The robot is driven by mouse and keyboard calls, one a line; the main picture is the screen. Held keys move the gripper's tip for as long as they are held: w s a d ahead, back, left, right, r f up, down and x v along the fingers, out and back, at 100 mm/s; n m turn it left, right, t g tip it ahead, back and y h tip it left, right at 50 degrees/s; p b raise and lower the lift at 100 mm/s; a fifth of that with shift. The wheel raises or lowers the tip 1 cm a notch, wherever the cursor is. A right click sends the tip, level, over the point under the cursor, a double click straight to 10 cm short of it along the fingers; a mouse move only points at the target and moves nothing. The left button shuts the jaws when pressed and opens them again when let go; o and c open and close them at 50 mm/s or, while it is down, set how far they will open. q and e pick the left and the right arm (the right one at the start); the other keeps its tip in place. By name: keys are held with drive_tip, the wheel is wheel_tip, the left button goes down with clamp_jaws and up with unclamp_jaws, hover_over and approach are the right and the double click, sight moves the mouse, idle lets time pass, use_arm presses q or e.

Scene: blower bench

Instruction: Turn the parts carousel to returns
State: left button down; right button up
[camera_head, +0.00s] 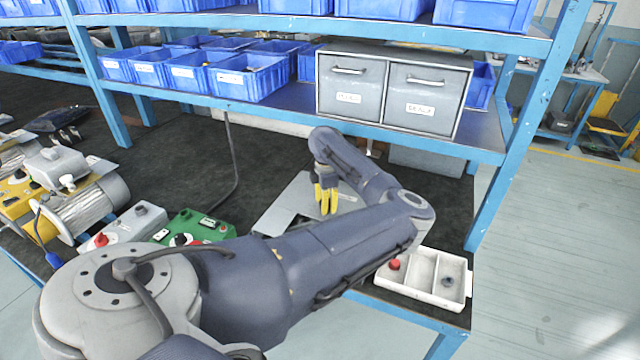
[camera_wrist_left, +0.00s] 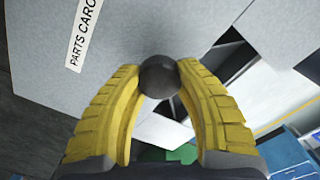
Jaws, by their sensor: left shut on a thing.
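The parts carousel panel (camera_head: 292,203) is a flat light-grey plate on the dark bench under the shelf, partly covered by my left arm. In the left wrist view, a white label on the grey panel (camera_wrist_left: 130,45) reads "PARTS CARO", with the rest cut off. My left gripper (camera_head: 327,200) is at the panel with its yellow fingers pointing down. In the left wrist view, the left gripper (camera_wrist_left: 160,88) is shut on a round dark knob (camera_wrist_left: 160,74) between its fingertips. I see no readable "returns" mark. My right gripper is not in view.
A white three-part tray (camera_head: 408,290) with a red piece and a dark piece sits at the right front edge. A green control box (camera_head: 212,225) and a silver motor (camera_head: 95,207) stand at left. The shelf above holds blue bins (camera_head: 236,82) and grey drawers (camera_head: 418,93).

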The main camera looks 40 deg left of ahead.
use_arm(q)
drive_tip(key=shift+s+f, duration=0.25)
idle(0.4)
drive_tip(key=c, duration=0.8)
unclamp_jaws()
drive_tip(key=shift+r, duration=0.15)
drive_tip(key=shift+w+r, duration=0.2)
drive_tip(key=shift+r, duration=0.1)
wheel_tip(320, 180, up, 12)
drive_tip(key=shift+f, duration=0.25)
drive_tip(key=shift+s+a, duration=0.1)
drive_tip(key=shift+s, duration=0.05)
